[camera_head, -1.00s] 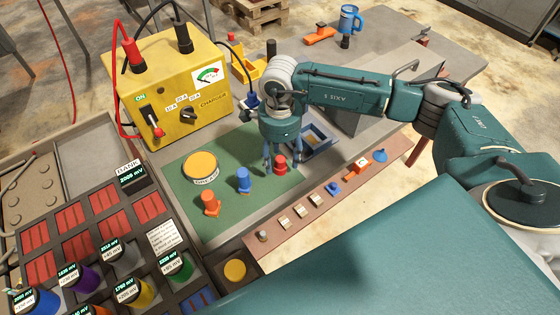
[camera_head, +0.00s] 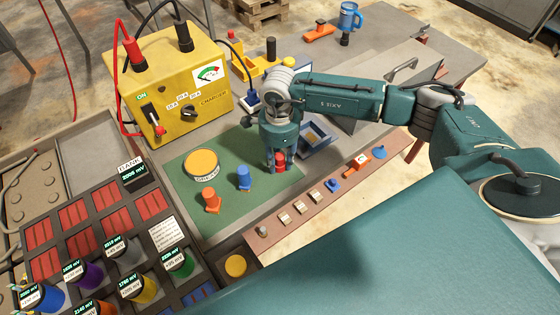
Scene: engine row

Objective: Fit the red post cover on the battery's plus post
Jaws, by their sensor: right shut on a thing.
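The red post cover (camera_head: 280,157) is at the right edge of the green mat (camera_head: 227,208). My right gripper (camera_head: 278,165) points down over it and is shut on it, with a finger on either side, hiding part of it. I cannot tell whether the cover still touches the mat. The bank (camera_head: 75,213) of red-topped cells and coloured cylinders fills the lower left. I cannot make out for certain which part is the battery's plus post. My left gripper is not in view.
On the mat stand a blue piece (camera_head: 244,178), an orange piece (camera_head: 210,200) and a yellow round grease tin (camera_head: 201,162). The yellow charger (camera_head: 175,85) stands behind with cables. A brown strip (camera_head: 310,200) with small parts lies along the front edge.

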